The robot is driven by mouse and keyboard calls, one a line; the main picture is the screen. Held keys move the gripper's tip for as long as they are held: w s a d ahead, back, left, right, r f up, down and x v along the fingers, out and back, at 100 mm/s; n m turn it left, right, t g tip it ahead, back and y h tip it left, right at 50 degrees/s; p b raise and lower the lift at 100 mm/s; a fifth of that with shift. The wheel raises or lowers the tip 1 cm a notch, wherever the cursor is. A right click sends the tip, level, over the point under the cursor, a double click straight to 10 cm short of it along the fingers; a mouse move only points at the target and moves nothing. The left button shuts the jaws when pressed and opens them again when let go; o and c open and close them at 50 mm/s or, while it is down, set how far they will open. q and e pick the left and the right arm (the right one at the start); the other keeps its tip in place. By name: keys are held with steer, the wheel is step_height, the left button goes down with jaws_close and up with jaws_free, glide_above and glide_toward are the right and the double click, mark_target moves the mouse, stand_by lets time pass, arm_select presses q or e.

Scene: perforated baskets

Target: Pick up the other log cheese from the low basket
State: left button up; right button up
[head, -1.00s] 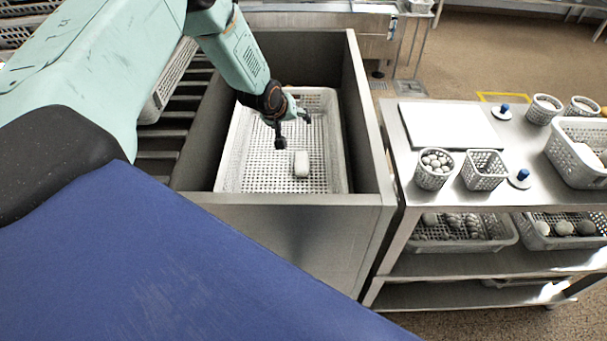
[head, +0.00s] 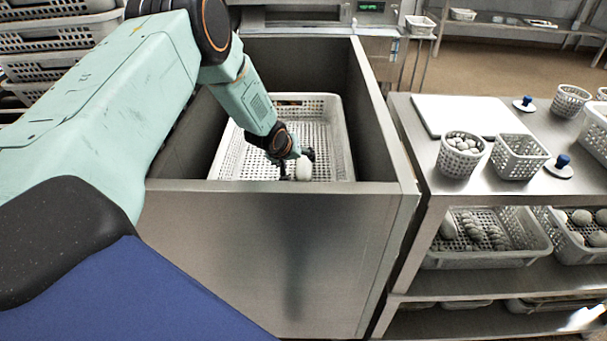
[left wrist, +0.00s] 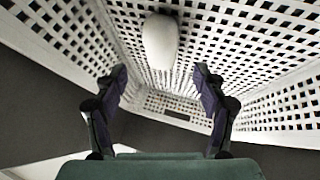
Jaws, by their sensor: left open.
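A white log cheese (head: 303,168) lies in the low perforated white basket (head: 338,135), which sits inside a deep steel bin. My left gripper (head: 297,172) is down in the basket beside the cheese, its fingers near the cheese's sides. In the left wrist view the cheese (left wrist: 160,40) lies at the top middle, beyond the fingertips. Part of the cheese may be hidden behind the fingers in the head view. My right gripper is not in view.
The steel bin's front wall (head: 290,250) and right wall stand above the basket. To the right is a steel cart with a white board (head: 465,115), a small basket of round white pieces (head: 460,155) and an empty basket (head: 518,157). Stacked crates (head: 60,40) stand at the left.

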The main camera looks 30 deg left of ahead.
mark_target(302, 166)
arm_select(q)
steer(key=shift+b+x, duration=0.4)
steer(key=shift+x, duration=0.55)
steer(key=shift+w+f+b, duration=0.3)
steer(key=shift+f+b, duration=0.5)
steer(key=shift+b, duration=0.2)
steer(key=shift+w+f, duration=0.25)
steer(key=shift+b+x, duration=0.45)
steer(key=shift+x, duration=0.8)
steer(key=shift+r, duration=0.1)
steer(key=shift+r, duration=0.1)
steer(key=shift+c, duration=0.5)
steer(key=c, duration=1.2)
steer(key=shift+c, duration=0.5)
